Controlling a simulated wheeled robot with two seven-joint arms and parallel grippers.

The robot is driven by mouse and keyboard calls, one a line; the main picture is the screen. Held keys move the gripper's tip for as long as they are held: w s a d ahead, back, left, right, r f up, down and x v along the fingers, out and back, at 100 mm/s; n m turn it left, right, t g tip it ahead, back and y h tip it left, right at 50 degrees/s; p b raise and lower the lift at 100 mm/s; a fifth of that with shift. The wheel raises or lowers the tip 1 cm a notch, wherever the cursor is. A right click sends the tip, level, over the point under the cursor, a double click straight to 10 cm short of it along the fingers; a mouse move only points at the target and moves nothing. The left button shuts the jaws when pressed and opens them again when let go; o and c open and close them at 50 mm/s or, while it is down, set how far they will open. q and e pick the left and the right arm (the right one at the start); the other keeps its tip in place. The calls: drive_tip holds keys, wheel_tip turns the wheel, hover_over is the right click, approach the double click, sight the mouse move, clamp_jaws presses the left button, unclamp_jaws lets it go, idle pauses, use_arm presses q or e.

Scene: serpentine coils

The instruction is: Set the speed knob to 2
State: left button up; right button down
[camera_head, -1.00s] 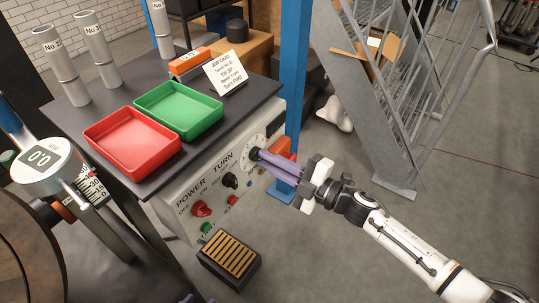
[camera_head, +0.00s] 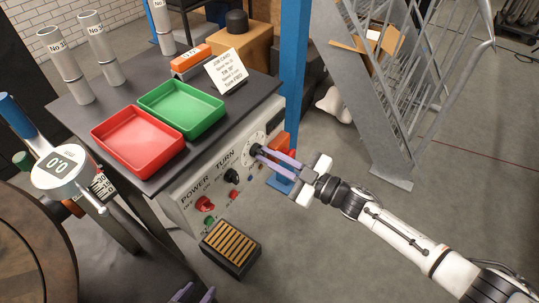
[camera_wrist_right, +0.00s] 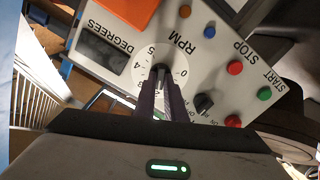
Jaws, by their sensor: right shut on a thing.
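The speed knob (camera_head: 255,150) is a small dark knob on a round white dial on the front of the control panel. In the right wrist view the dial (camera_wrist_right: 141,78) has numbers around it and the label RPM; the knob (camera_wrist_right: 161,69) is mostly hidden between the fingertips, so its setting cannot be read. My right gripper (camera_head: 259,151) has its purple fingers closed on this knob, and they also show in the right wrist view (camera_wrist_right: 161,78). The purple fingertips of my left gripper (camera_head: 194,294) show at the bottom edge, apart and empty, well below the panel.
On the panel are a black TURN knob (camera_head: 231,176), a red POWER knob (camera_head: 205,203) and start and stop buttons. Red (camera_head: 137,140) and green (camera_head: 182,109) trays and a job card (camera_head: 226,72) stand on top. A slatted black box (camera_head: 231,248) is below; a blue post (camera_head: 293,70) rises behind.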

idle(0.5)
drive_tip(key=c, duration=1.8)
unclamp_jaws()
drive_tip(key=v, duration=1)
drive_tip(key=shift+s+d, duration=0.1)
drive_tip(key=shift+d, duration=0.05)
drive_tip(key=s+d+f+m+h, duration=0.2)
drive_tip(key=s+f+m+h, duration=0.2)
drive_tip(key=s, duration=0.3)
drive_tip(key=s+d+f+m+g+h, duration=0.1)
drive_tip(key=s+d+f+m+h, duration=0.2)
drive_tip(key=s+f, duration=0.4)
drive_tip(key=s+d+f+m+g+h, duration=0.1)
drive_tip(key=s+d+f+m+h, duration=0.1)
drive_tip(key=s+f+m+h, duration=0.3)
drive_tip(key=shift+s+d+f+m, duration=0.1)
drive_tip(key=shift+s+f+m, duration=0.1)
drive_tip(key=shift+s+m, duration=0.25)
drive_tip(key=shift+s+d+f+m, duration=0.15)
drive_tip(key=shift+s+m, duration=0.05)
drive_tip(key=shift+s, duration=0.4)
drive_tip(key=shift+s+d+f+m, duration=0.1)
drive_tip(key=shift+s+f+m, duration=0.1)
drive_tip(key=shift+s+m, duration=0.25)
